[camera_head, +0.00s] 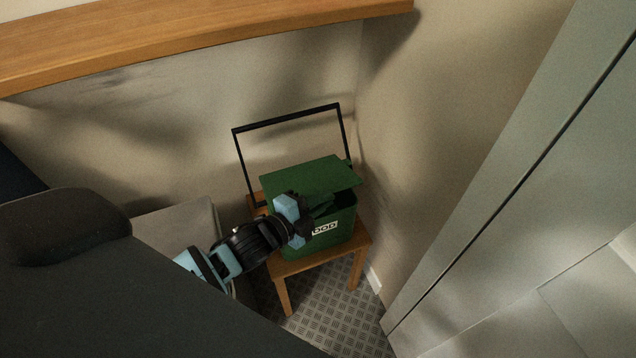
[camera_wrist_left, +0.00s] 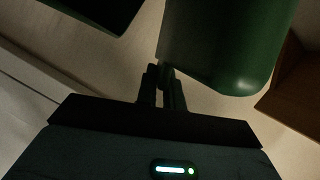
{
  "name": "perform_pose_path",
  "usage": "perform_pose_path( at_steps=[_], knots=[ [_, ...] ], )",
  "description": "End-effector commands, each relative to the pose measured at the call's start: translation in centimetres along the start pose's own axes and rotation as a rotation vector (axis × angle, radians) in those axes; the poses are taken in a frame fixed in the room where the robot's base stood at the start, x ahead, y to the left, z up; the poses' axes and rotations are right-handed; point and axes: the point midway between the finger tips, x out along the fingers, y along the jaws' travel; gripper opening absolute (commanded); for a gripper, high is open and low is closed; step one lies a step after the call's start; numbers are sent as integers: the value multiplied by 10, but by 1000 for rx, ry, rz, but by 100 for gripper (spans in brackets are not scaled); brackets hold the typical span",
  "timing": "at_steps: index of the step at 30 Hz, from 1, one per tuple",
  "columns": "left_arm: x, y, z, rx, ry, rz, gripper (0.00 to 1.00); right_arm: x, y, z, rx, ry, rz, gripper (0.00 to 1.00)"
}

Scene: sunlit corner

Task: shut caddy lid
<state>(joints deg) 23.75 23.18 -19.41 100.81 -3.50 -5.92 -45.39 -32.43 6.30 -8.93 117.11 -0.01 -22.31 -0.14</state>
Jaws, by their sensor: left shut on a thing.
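The green caddy (camera_head: 338,240) stands on a small wooden stool, with a white label on its front. Its green lid (camera_head: 308,174) is tilted over the top, with a dark gap under its right edge, so it is not flat on the rim. My left gripper (camera_head: 306,216) is at the caddy's front left, just below the lid's edge, and covers part of the front. In the left wrist view its fingers (camera_wrist_left: 162,84) are close together against the edge of the green caddy wall (camera_wrist_left: 235,45). The exact part pinched is hard to tell. My right gripper is not in view.
The caddy's black handle (camera_head: 288,118) stands upright behind the lid. The wooden stool (camera_head: 318,262) sits in a corner by beige walls, on a patterned metal floor (camera_head: 325,300). A wooden shelf (camera_head: 200,35) runs above. A grey panel (camera_head: 520,170) rises at the right.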

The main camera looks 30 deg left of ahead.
Motion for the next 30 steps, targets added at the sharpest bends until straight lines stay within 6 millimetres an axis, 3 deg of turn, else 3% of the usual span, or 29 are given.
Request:
perform_pose_path(
  at_steps=[1,3,12,30],
  knots=[
    [0,14,1,27,-2,-11,0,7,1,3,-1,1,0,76],
    [0,24,2,73,-3,-30,0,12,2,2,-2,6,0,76],
    [2,49,5,131,-2,-53,0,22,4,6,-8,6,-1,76],
    [3,57,8,129,-6,-49,0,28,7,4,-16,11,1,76]
  ],
)
